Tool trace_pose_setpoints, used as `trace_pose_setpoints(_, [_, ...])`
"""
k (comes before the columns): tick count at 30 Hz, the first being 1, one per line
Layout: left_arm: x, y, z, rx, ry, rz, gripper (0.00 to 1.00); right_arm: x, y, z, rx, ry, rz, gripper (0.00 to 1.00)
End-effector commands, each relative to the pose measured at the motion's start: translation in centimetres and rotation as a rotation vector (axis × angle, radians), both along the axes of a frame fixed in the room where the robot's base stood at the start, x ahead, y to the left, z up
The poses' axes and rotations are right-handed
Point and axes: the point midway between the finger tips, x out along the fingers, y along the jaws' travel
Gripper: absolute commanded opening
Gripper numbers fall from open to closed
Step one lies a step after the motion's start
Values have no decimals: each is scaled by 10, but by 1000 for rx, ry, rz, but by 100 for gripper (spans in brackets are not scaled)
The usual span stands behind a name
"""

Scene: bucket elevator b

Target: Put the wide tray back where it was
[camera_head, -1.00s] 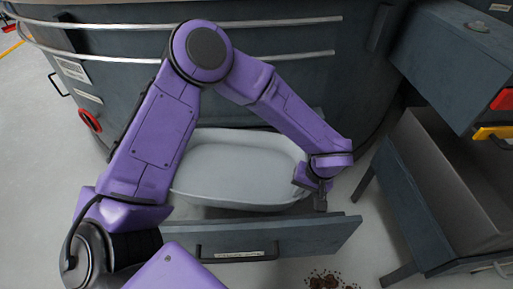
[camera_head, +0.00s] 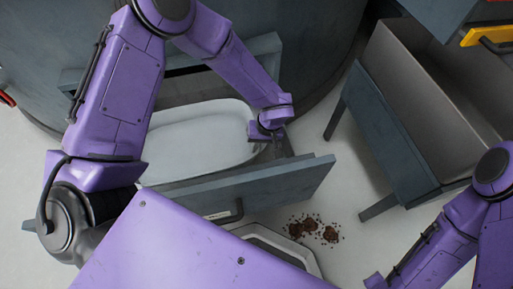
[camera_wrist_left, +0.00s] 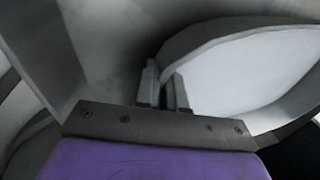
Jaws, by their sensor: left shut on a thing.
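The wide tray (camera_head: 200,142) is pale grey and shallow with rounded ends. In the head view it sits inside or just above the pulled-out drawer, behind the drawer's dark front (camera_head: 285,188). My left arm hides part of the drawer behind the tray. My left gripper (camera_head: 274,141) is at the tray's right end. In the left wrist view the tray (camera_wrist_left: 235,75) fills the right side, and the fingers (camera_wrist_left: 165,92) are shut on its rim. I cannot tell whether the tray rests on the drawer bottom. My right gripper is out of view; only part of that arm shows.
A large dark round housing (camera_head: 40,60) stands behind the drawer. A deep open bin (camera_head: 430,85) on legs stands at the right. Brown crumbs (camera_head: 318,229) lie on the floor in front of the drawer. Pale floor is free between drawer and bin.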

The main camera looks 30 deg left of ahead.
Motion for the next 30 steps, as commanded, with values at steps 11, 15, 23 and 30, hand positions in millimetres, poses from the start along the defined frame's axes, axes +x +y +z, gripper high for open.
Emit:
trace_pose_setpoints(11, [-1, 0, -22, 0, 2, -1, 32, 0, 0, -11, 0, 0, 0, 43])
trace_pose_setpoints(15, [-1, 0, -22, 0, 2, -1, 34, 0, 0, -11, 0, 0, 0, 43])
trace_pose_setpoints(23, [1, -2, -9, -1, 1, 0, 34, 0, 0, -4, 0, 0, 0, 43])
trace_pose_setpoints(30, [8, -15, 51, -2, -2, 0, 34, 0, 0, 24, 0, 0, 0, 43])
